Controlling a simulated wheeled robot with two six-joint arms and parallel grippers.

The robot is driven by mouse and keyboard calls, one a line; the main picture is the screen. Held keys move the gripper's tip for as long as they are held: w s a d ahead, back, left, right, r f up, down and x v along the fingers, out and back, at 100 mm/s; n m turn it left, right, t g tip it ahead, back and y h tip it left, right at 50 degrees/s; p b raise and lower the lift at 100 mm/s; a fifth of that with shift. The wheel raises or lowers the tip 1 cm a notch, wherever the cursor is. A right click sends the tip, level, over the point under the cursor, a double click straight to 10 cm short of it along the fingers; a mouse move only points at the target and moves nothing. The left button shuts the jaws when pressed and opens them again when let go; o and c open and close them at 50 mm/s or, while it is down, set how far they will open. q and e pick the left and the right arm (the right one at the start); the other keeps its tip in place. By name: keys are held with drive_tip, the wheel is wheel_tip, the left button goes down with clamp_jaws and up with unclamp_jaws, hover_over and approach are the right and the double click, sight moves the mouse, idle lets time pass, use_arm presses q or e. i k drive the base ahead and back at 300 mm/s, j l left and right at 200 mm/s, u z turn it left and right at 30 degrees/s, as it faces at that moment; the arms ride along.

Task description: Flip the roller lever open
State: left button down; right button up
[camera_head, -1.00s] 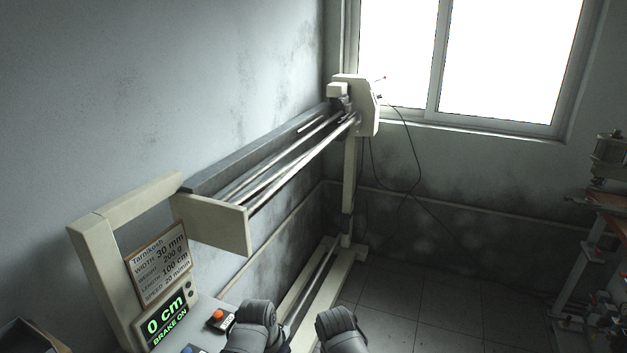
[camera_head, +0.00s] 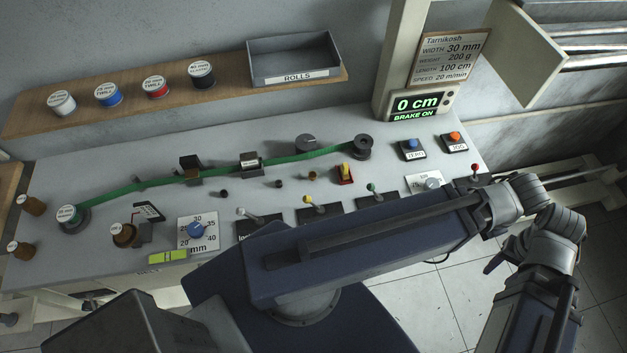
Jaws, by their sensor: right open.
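A row of small levers runs along the front of the bench panel: one with a white knob (camera_head: 241,213), one yellow (camera_head: 308,200), one green (camera_head: 371,188) and one red (camera_head: 474,168). Their labels are partly covered by my arm, so I cannot tell which is the roller lever. A green ribbon (camera_head: 215,175) runs between two spools over dark guide blocks. My right gripper (camera_head: 495,262) is open, dark and small in the picture, off the panel's right front side and apart from the levers. My left gripper is not seen.
A blue dial (camera_head: 196,230) sits at the front left. A display (camera_head: 416,104) reads 0 cm, brake on. Blue (camera_head: 411,144) and orange (camera_head: 455,136) buttons stand below it. A shelf (camera_head: 225,90) holds rolls and a grey tray. My large arm link covers the bench's front edge.

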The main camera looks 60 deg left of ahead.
sight(307, 199)
drive_tip(key=k+l+u, duration=0.2)
drive_tip(key=u, duration=1.25)
drive_tip(key=i+l+u, duration=0.1)
drive_tip(key=u, duration=0.3)
drive_tip(key=i+l+u, duration=0.15)
drive_tip(key=u, duration=0.2)
drive_tip(key=k+j, duration=0.15)
drive_tip(key=k, duration=0.5)
